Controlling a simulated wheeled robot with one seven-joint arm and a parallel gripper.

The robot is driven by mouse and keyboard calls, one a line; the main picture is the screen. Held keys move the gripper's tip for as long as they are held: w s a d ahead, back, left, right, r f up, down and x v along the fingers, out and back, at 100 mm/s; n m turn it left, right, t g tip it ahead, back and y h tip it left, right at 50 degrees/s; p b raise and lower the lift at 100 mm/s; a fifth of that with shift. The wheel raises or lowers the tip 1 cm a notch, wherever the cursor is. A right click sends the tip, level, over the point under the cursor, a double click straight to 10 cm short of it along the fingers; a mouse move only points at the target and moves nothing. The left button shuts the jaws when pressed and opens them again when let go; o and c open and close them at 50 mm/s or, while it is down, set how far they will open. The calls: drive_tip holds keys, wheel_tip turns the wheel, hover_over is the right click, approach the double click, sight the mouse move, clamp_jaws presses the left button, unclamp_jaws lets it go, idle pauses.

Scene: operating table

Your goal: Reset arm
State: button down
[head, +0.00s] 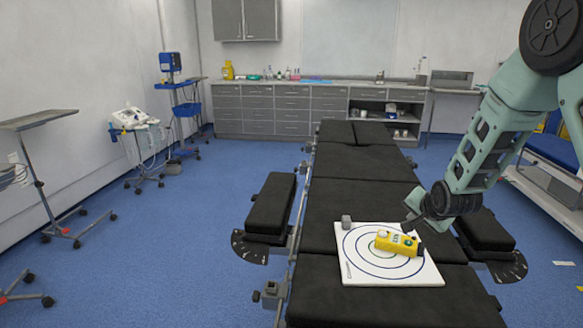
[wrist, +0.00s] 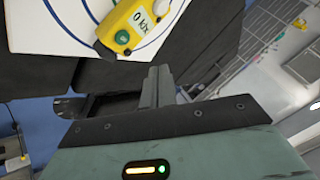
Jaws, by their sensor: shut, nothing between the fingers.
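My gripper (head: 408,224) hangs at the end of my arm above the right back edge of a white board, seemingly just over it. In the wrist view its fingers (wrist: 159,76) are together with nothing between them. A yellow control box (head: 396,243) with a green button and a pale knob sits on the board, just in front of my gripper. The box also shows at the top of the wrist view (wrist: 124,27), apart from the fingers, its label partly readable.
The white board (head: 362,272) with dark rings lies on the black operating table (head: 345,308). A small grey block (head: 346,222) is at its back left corner. Padded arm rests (head: 271,205) flank the table. A blue bed (head: 553,150) stands at right.

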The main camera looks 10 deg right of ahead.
drive_tip(key=s+a+r+n+g+y, duration=0.2)
drive_tip(key=s+a+r+n, duration=0.15)
drive_tip(key=s+a, duration=0.55)
drive_tip(key=s+a+r+n+g+y, duration=0.15)
drive_tip(key=s+a+n, duration=0.35)
drive_tip(key=a, duration=0.8)
drive_tip(key=s+a+r+n+g, duration=0.1)
drive_tip(key=s+a+n, duration=0.1)
drive_tip(key=s, duration=0.6)
drive_tip(key=s+a+r+n+g+h, duration=0.1)
drive_tip(key=s+n, duration=0.3)
drive_tip(key=s, duration=0.4)
drive_tip(key=s+a+r+n+g, duration=0.2)
drive_tip(key=s+n+g, duration=0.1)
drive_tip(key=s, duration=0.5)
drive_tip(key=shift+a+n, duration=0.35)
drive_tip(key=shift+n, duration=0.1)
drive_tip(key=shift+a, duration=0.1)
